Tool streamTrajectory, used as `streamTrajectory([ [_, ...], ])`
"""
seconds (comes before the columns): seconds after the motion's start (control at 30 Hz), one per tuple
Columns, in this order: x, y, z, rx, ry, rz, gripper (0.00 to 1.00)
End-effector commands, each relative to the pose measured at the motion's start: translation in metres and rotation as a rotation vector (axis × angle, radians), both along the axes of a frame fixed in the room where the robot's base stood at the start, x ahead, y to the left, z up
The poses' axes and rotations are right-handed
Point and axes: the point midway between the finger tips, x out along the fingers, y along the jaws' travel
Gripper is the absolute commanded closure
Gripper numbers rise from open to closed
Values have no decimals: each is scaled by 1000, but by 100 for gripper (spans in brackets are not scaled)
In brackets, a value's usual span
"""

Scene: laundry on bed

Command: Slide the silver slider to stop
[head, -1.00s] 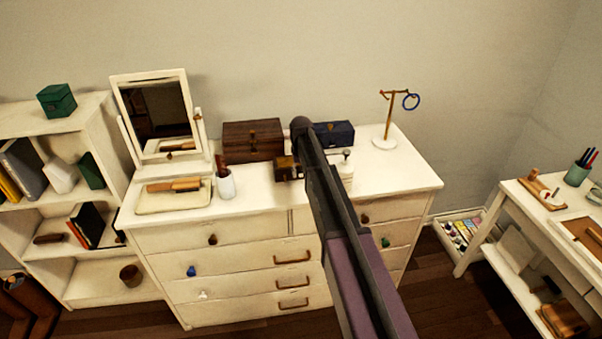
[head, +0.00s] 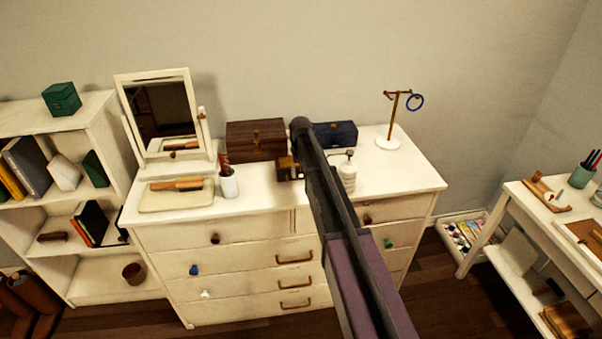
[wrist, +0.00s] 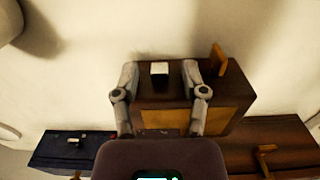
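The silver slider (wrist: 160,72) is a small pale block on top of a dark wooden box (wrist: 148,93) with a brass-coloured front, seen in the wrist view. A brass tab (wrist: 218,60) stands at the box's right end there. My gripper (wrist: 160,76) is open, its two fingers over the box on either side of the slider, with gaps to it. Whether the fingers touch the box cannot be told. In the head view the small box (head: 285,163) is partly hidden by my arm, and the slider cannot be made out.
On the white dresser (head: 260,205) stand a brown chest (head: 255,141), a navy box (head: 337,134), a white bottle (head: 348,173), a ring stand (head: 389,142), a cup (head: 229,185), a tray (head: 170,203) and a mirror (head: 163,112).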

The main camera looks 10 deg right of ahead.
Motion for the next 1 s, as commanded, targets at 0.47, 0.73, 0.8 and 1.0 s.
streamTrajectory([
  [0.47, 0, -6, 0, 0, 0, -1, 43],
  [0.73, 0, -13, 14, 0, 0, 0, 43],
  [0.8, 0, -13, 20, 0, 0, 0, 43],
  [1.0, 0, -13, 37, 0, 0, 0, 43],
])
